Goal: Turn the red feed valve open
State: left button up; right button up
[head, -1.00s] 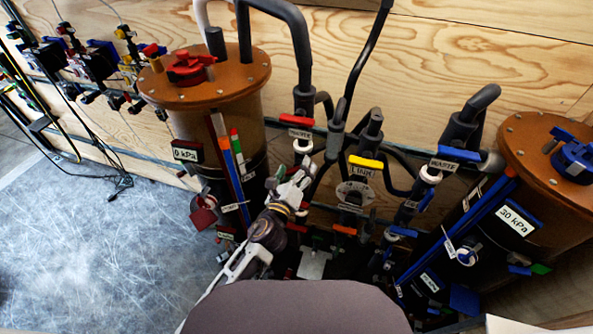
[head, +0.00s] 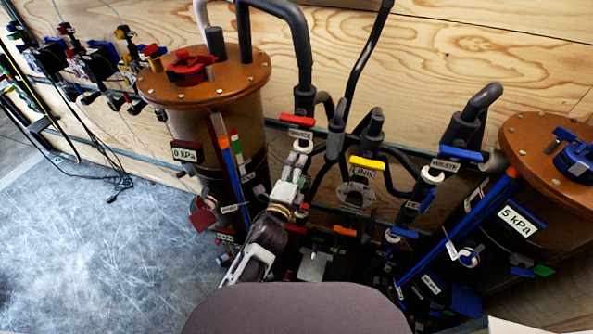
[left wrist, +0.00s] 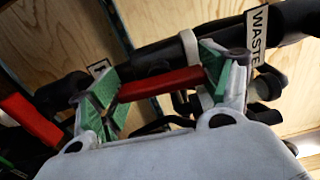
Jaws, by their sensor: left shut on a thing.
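My left gripper (head: 296,162) reaches up to the valves on the central pipework in the head view. In the left wrist view its green-padded fingers (left wrist: 160,85) are closed on a red valve handle (left wrist: 160,84), one pad at each end of the bar. The handle lies roughly level in that view, slightly tilted. I cannot read a feed label on it, and in the head view the gripper hides it. Another red handle (head: 297,119) with a white label sits just above the gripper in the head view. My right gripper is not in view.
An orange-lidded tank (head: 205,80) stands left, its display (head: 186,152) reading 0 kPa. Another tank (head: 545,150) at right reads 5 kPa. A yellow handle (head: 367,163) and a blue handle (head: 460,153) are close to the right. Open floor (head: 90,240) lies at left.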

pick_arm(q)
jog(key=shift+f+n, duration=0.1)
jog(key=shift+n, duration=0.2)
jog(key=o, duration=1)
jog(key=shift+o, duration=0.2)
jog(key=shift+s, duration=0.15)
jog(key=v, duration=1.1)
jog(key=shift+s, duration=0.3)
jog(key=shift+a, duration=0.15)
dwell(0.5)
